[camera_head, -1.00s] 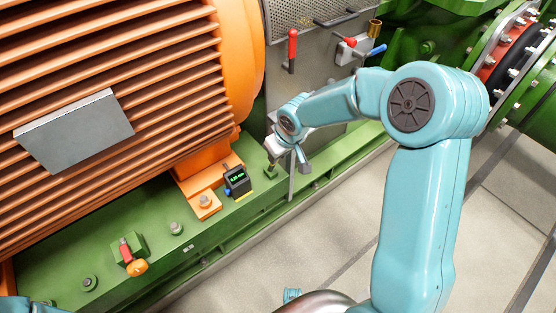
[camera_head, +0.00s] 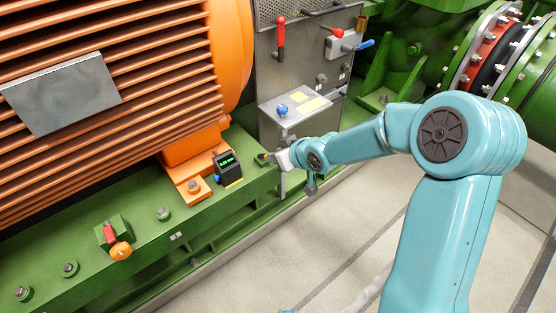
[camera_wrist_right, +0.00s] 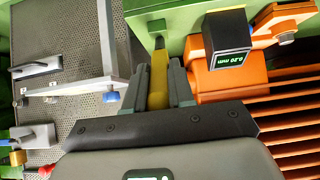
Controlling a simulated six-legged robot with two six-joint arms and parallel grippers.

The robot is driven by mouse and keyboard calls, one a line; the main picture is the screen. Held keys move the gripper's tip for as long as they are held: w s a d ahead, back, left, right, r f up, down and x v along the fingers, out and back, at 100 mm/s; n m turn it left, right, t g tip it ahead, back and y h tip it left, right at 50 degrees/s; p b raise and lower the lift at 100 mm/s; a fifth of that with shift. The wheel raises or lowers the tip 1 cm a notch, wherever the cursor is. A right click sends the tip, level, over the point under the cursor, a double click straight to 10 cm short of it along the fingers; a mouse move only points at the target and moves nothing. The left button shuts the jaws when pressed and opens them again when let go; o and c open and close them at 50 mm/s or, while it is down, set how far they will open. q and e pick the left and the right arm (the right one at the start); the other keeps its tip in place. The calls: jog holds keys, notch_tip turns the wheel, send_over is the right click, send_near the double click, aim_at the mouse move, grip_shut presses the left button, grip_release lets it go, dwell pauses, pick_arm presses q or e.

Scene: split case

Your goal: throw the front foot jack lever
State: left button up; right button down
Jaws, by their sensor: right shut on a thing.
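In the head view my right gripper (camera_head: 270,158) is low at the green base rail (camera_head: 140,262), right of the orange motor foot (camera_head: 192,186). The lever is mostly hidden there by the gripper. A small black gauge (camera_head: 227,168) with a green readout stands beside the foot; in the right wrist view the gauge (camera_wrist_right: 228,55) reads 0.20 mm.
A grey panel (camera_head: 300,65) with a red-handled lever (camera_head: 281,32) stands behind the gripper. A small shelf (camera_head: 305,104) with a blue knob juts from it. A red-and-orange fitting (camera_head: 120,250) sits on the rail at left. The floor (camera_head: 300,255) in front is clear.

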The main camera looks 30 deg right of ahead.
pick_arm(q)
notch_tip(320, 180, down, 10)
jog(key=a+b, duration=0.1)
jog(key=b, duration=0.8)
jog(key=shift+w+n+t+b, duration=0.3)
jog(key=shift+w+b, duration=0.05)
jog(key=shift+w, duration=0.1)
pick_arm(e)
jog(key=s+f+t, duration=0.1)
jog(key=f+t, duration=0.1)
jog(key=s+f+t, duration=0.1)
jog(key=f+t, duration=0.1)
jog(key=shift+s+d, duration=0.1)
jog(key=shift+s, duration=0.05)
jog(key=c, duration=1)
grip_release()
jog(key=shift+o, duration=0.2)
jog(key=shift+r, duration=0.1)
